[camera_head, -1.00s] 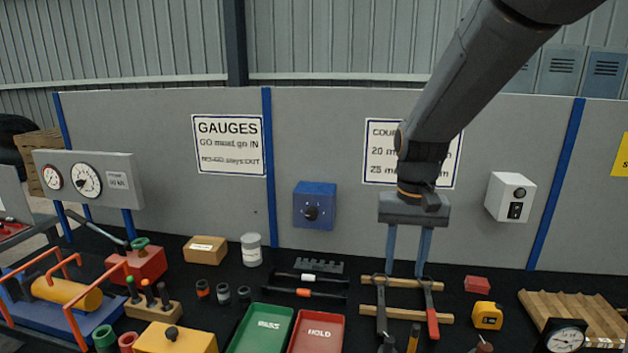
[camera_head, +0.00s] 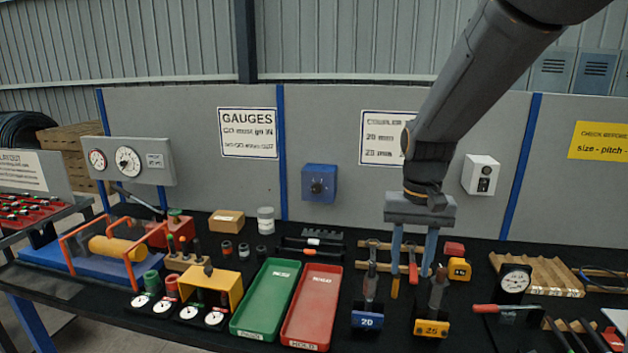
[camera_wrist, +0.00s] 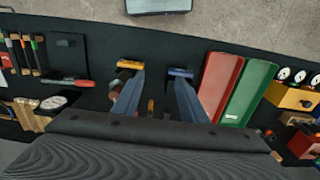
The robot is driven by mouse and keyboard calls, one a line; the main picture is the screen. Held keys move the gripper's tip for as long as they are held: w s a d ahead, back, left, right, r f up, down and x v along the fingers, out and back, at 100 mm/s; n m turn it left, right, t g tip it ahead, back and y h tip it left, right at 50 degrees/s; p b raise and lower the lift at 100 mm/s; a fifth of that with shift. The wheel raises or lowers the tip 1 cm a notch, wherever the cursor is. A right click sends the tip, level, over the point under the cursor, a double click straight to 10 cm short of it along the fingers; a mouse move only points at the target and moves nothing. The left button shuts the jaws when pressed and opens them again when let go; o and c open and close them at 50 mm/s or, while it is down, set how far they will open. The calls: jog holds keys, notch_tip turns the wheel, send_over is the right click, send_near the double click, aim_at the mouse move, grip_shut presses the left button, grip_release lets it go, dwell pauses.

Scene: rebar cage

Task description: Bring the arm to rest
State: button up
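My gripper (camera_head: 411,270) hangs below my arm over the right half of the black bench, pointing down. Its two blue-grey fingers are apart, with nothing seen held between them. The fingers also show apart in the wrist view (camera_wrist: 160,82). Behind and between the fingers in the head view are tools on a wooden rack (camera_head: 380,266), partly covered by them. How high the fingertips are above the bench is hard to tell.
A blue block marked 20 (camera_head: 367,320) and a yellow block marked 25 (camera_head: 431,328) stand at the front, holding gauges. The green tray (camera_head: 265,300) and red tray (camera_head: 313,308) lie to their left. A wooden ribbed block (camera_head: 545,275) and dial gauge (camera_head: 515,280) are right.

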jog(key=s+f+n+b, duration=0.1)
jog(key=s+f+b, duration=0.4)
jog(key=f, duration=0.4)
jog(key=s+f+n+t+b, duration=0.1)
jog(key=s+f+b, duration=0.4)
jog(key=f, duration=0.3)
jog(key=shift+a+f, duration=0.15)
jog(key=shift+f, duration=0.2)
